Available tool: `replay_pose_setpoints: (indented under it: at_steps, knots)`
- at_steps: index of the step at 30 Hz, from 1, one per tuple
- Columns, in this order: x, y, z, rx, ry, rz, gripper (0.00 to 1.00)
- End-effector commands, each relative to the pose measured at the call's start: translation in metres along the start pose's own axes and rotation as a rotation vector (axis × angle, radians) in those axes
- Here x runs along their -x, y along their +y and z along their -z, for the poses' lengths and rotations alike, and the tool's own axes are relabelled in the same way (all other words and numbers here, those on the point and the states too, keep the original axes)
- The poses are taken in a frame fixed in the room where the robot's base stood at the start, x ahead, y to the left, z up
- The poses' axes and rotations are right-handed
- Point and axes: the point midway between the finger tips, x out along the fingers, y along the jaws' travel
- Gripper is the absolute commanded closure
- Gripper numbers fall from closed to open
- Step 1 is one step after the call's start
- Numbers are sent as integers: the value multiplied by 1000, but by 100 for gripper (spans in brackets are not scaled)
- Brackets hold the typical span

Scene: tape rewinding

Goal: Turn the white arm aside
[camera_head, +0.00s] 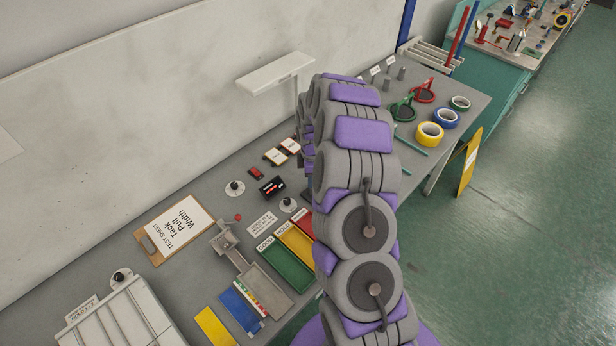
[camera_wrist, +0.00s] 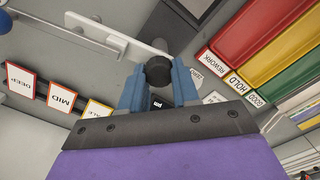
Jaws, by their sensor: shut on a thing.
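In the wrist view, a narrow white arm (camera_wrist: 118,36) runs slantwise across the upper part of the picture. A round black knob (camera_wrist: 158,69) sits at its right end. My gripper (camera_wrist: 158,80) has its two blue fingers on either side of this knob and is shut on it. What lies beneath the knob is mostly hidden by the fingers. In the head view, my own grey and purple arm covers the gripper and the knob.
A raised white bar on a post (camera_head: 275,72) stands at the bench's back. Green, yellow and red trays (camera_head: 284,262), a clipboard (camera_head: 174,228) and small cards lie on the grey bench. DEEP, MID and another label (camera_wrist: 60,97) show at left in the wrist view. Tape rolls (camera_head: 430,134) stand right.

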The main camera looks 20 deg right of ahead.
Motion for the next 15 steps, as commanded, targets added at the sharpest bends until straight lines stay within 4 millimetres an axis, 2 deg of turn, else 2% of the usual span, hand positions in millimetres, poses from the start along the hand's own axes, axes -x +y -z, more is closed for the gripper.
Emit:
replay_pose_setpoints:
  at_steps: [6,7,15]
  knots:
    - [1,1,0,3,-1,-3,100]
    - [1,1,0,3,-1,-4,69]
    - [1,0,0,1,0,-2,44]
